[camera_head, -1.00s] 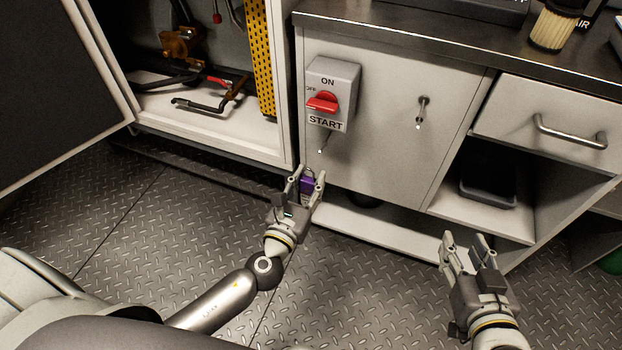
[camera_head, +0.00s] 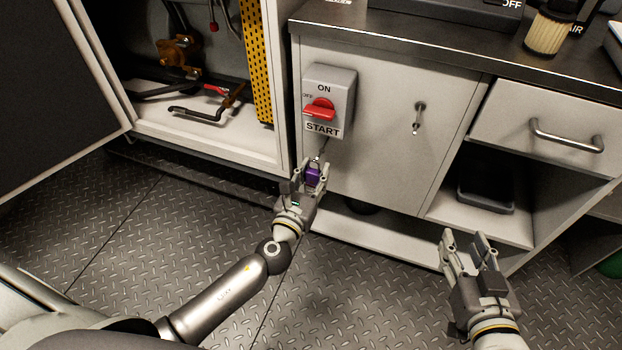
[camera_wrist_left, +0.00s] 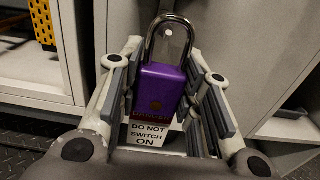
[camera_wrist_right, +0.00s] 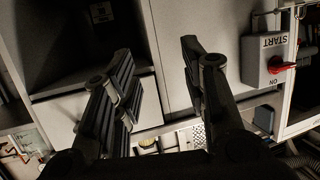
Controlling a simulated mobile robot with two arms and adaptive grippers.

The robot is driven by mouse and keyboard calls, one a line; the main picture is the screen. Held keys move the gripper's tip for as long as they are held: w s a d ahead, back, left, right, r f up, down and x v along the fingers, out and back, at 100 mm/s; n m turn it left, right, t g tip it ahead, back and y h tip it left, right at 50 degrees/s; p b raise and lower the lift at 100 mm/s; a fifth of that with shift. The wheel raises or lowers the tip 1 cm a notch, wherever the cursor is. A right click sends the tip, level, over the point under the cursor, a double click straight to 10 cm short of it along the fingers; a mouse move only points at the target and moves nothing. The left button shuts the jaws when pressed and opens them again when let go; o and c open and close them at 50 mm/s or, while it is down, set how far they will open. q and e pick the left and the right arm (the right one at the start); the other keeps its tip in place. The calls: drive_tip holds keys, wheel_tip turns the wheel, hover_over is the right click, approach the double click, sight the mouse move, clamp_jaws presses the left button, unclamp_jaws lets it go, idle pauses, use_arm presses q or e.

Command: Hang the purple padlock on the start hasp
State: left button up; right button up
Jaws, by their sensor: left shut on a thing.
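The purple padlock (camera_head: 313,176) is held between the fingers of my left gripper (camera_head: 312,168), just below the start switch box. In the left wrist view the padlock (camera_wrist_left: 160,88) is upright, its silver shackle pointing up, with a "DO NOT SWITCH ON" label below it. The start switch box (camera_head: 329,100) is grey with a red handle and a START label (camera_head: 322,129). The start hasp (camera_head: 319,154) hangs under it, small and partly hidden by the gripper; I cannot tell whether the shackle touches it. My right gripper (camera_head: 468,246) is open and empty, low at the right.
An open cabinet (camera_head: 210,150) with pipes stands at the left. Right of the switch box is a metal latch (camera_head: 418,118) on the panel. A drawer (camera_head: 548,130) and a shelf with a dark bin (camera_head: 487,190) are further right. The floor in front is clear.

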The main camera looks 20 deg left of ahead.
use_arm(q)
drive_tip(key=shift+w+f, duration=0.1)
drive_tip(key=shift+w, duration=1.5)
drive_tip(key=shift+w+f+b, duration=0.5)
drive_tip(key=shift+w+b, duration=0.05)
drive_tip(key=shift+b, duration=0.15)
use_arm(e)
wheel_tip(320, 180, up, 6)
drive_tip(key=w+a+t+y, duration=0.1)
drive_tip(key=t, duration=0.2)
drive_tip(key=shift+w+a+r+t, duration=0.2)
drive_tip(key=shift+w+t, duration=0.05)
drive_tip(key=shift+t, duration=0.15)
drive_tip(key=shift+f, duration=0.1)
use_arm(q)
drive_tip(key=o, duration=1.2)
drive_tip(key=shift+s+f, duration=0.1)
use_arm(e)
drive_tip(key=shift+d+f, duration=0.1)
drive_tip(key=shift+f, duration=0.05)
